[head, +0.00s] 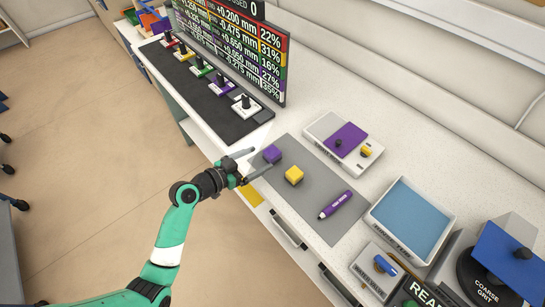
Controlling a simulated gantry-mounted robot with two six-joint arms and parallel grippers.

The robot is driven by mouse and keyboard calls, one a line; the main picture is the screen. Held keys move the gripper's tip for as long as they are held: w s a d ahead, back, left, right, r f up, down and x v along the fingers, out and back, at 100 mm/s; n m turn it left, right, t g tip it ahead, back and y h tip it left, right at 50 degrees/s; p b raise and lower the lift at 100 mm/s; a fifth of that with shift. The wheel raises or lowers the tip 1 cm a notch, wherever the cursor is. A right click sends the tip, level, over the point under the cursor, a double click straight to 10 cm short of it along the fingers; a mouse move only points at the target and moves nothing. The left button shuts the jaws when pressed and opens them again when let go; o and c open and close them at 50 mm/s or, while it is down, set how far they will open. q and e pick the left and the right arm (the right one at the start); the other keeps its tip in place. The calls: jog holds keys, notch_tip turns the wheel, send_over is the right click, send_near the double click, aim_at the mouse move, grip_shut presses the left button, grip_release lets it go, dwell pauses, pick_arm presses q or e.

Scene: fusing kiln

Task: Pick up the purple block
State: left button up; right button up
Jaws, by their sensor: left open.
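The purple block (272,154) is a small cube on the grey mat (312,200), near the mat's upper left corner. My left gripper (256,164) comes in from the left and is open. Its fingers point right, toward the purple block, with one fingertip above left of the block and the other below left of it. I cannot tell whether a finger touches the block. My right gripper is not in view.
A yellow block (294,175) sits close to the purple one. A purple marker (335,204) lies farther right on the mat. A white device with a purple plate (346,139) stands behind, and a blue-bottomed tray (444,248) stands to the right. A display board (232,43) rises at the back left.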

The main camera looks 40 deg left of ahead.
aim_at(267, 157)
pick_arm(q)
jog(key=x, duration=0.2)
jog(key=b+x, duration=0.1)
jog(key=x, duration=0.3)
jog(key=shift+w+d+f, duration=0.2)
jog(key=shift+d, duration=0.15)
grip_shut()
